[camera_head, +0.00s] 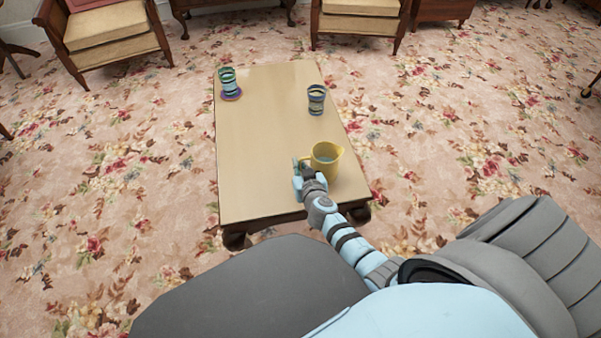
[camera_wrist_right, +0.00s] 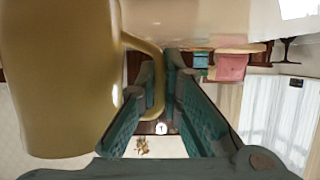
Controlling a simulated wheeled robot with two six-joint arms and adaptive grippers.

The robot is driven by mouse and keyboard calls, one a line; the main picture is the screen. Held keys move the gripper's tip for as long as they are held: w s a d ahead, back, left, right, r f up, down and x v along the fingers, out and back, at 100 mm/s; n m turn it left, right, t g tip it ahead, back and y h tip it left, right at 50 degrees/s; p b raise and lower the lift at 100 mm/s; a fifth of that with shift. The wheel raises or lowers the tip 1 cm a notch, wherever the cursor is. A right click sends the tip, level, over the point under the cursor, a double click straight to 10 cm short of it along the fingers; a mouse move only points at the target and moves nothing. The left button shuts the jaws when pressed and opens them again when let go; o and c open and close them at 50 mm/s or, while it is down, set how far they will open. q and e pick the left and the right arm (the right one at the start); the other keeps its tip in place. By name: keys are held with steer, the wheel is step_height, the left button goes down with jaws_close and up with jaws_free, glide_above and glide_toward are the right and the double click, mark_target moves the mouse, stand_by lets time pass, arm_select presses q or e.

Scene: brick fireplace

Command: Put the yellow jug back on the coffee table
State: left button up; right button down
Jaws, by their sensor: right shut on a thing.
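The yellow jug (camera_head: 326,158) is upright at the near right part of the coffee table (camera_head: 262,190) in the head view. I cannot tell whether its base touches the tabletop. My right gripper (camera_head: 304,168) is at the jug's left side, at its handle. In the right wrist view the jug (camera_wrist_right: 55,80) fills the left side, and its handle (camera_wrist_right: 157,98) runs between the green fingers of my right gripper (camera_wrist_right: 163,105), which are shut on it. My left gripper is not in view.
Another striped cup (camera_head: 316,98) stands at the far right. The middle and near left of the tabletop are clear. Armchairs (camera_head: 105,35) stand beyond the table on flowered carpet.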

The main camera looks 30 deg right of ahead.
steer(key=shift+r, duration=0.1)
steer(key=c, duration=2.2)
jaws_free()
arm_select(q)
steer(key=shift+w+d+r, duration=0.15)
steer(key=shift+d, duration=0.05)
arm_select(e)
steer(key=o, duration=0.4)
steer(key=shift+o, duration=0.2)
steer(key=shift+s+r+p, duration=0.1)
steer(key=shift+s+p, duration=0.1)
steer(key=shift+p, duration=0.2)
arm_select(q)
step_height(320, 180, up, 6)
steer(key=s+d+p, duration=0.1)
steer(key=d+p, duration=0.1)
steer(key=p, duration=0.3)
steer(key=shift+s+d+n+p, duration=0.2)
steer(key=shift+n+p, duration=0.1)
steer(key=shift+p, duration=0.1)
arm_select(e)
steer(key=v, duration=1.1)
steer(key=shift+s, duration=0.3)
steer(key=shift+a, duration=0.1)
